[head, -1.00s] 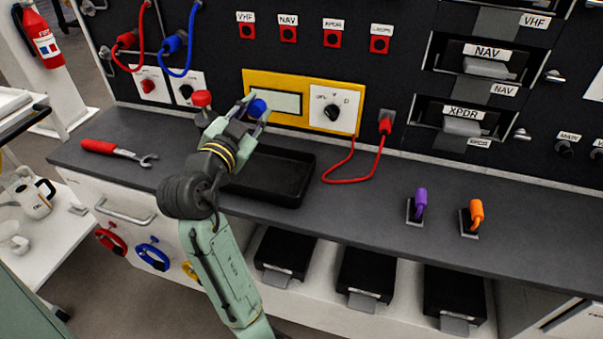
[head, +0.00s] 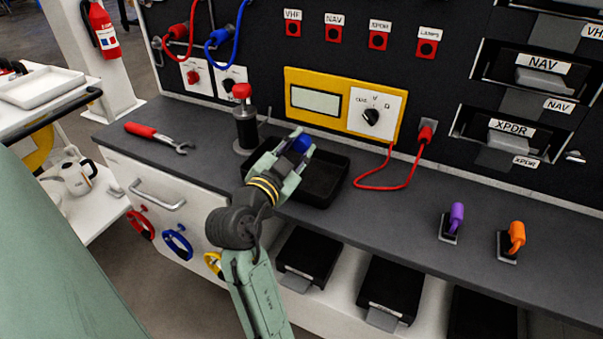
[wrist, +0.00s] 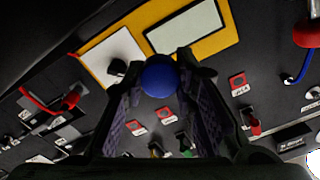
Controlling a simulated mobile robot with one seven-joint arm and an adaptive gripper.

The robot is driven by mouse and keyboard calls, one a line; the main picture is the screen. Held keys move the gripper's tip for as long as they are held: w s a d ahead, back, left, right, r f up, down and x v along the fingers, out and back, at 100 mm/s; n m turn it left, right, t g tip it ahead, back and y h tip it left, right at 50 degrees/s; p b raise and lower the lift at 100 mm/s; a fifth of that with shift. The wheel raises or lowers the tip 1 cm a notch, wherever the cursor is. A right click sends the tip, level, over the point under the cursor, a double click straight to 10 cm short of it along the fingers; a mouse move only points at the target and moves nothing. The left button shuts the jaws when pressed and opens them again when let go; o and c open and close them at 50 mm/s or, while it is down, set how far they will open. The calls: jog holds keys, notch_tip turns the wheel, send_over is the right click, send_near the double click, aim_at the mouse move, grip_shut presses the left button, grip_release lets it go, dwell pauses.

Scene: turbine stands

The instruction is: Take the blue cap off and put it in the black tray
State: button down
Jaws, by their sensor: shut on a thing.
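The blue cap (head: 301,143) is between the fingertips of my gripper (head: 296,150), which is shut on it. In the wrist view the cap (wrist: 159,77) is a round blue ball between the two fingers of my gripper (wrist: 160,85). In the head view my gripper and the cap overlap the left part of the black tray (head: 322,178), which lies on the dark bench. The cap looks held above the tray's left end; the exact height is hard to tell. My gripper hides part of the tray's left side.
A dark cylinder with a red knob (head: 246,125) stands left of the tray. A yellow-framed meter (head: 338,112) is on the panel behind, with a red cable (head: 378,187) to the right. A red-handled wrench (head: 158,136) lies at the left. Bench right of the cable is clear before the purple plug (head: 454,218).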

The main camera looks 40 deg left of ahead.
jog(key=c, duration=1.2)
grip_release()
jog(key=shift+s, duration=0.1)
jog(key=v, duration=1.1)
jog(key=shift+s, duration=0.4)
